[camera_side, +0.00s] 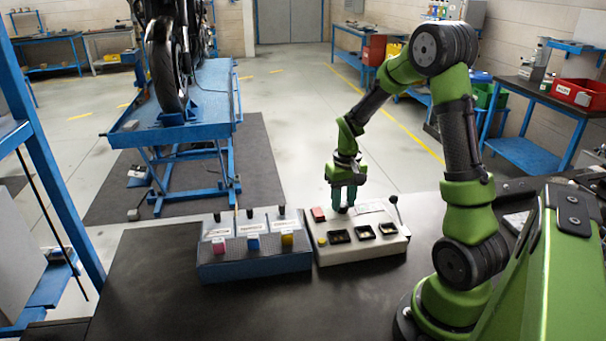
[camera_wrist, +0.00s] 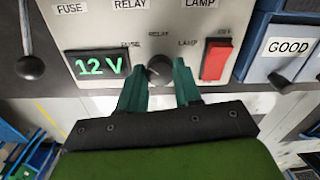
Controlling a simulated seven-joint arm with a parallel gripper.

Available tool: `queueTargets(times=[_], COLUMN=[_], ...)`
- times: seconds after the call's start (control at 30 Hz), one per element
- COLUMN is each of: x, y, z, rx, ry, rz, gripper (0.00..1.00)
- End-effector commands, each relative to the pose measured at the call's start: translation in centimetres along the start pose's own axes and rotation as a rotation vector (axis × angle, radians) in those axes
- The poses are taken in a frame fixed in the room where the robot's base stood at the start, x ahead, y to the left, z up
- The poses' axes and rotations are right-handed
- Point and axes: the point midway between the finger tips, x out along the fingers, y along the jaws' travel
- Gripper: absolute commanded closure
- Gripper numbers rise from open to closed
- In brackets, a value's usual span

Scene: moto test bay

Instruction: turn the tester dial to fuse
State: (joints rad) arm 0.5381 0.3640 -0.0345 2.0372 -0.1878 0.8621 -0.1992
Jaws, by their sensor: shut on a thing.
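The tester (camera_side: 385,255) is a pale sloped box on the dark bench. Its dark round dial (camera_wrist: 159,69) sits in the middle of the panel in the wrist view, with small FUSE, RELAY and LAMP labels to its upper left, above and upper right. My gripper (camera_wrist: 160,73) points at the panel with its teal fingers on either side of the dial, shut on it. My gripper (camera_side: 345,205) also shows in the side view, down at the back of the tester. The dial's pointer is too small to read clearly.
Beside the dial are a green 12 V display (camera_wrist: 99,66) and a red rocker switch (camera_wrist: 217,60). A lever with a black knob (camera_wrist: 29,67) stands at the panel's side. A blue-and-grey bin unit (camera_side: 255,263) stands left of the tester. The bench front is clear.

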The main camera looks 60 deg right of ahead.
Motion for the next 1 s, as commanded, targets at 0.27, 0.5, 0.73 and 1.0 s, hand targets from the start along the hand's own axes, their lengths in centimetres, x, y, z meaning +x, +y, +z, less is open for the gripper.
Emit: queueTargets(times=[0.27,0.5,0.73,1.0], x=[-0.1,-0.3,-3.8,-10.5], y=[0.0,0.0,0.0,0.0], z=[0.0,0.0,-0.1,-0.1], rx=[0.002,0.001,0.001,0.002], ry=[0.000,0.002,0.008,0.008], rz=[0.000,0.000,0.000,0.000], gripper=[0.41,0.41,0.41,0.41])
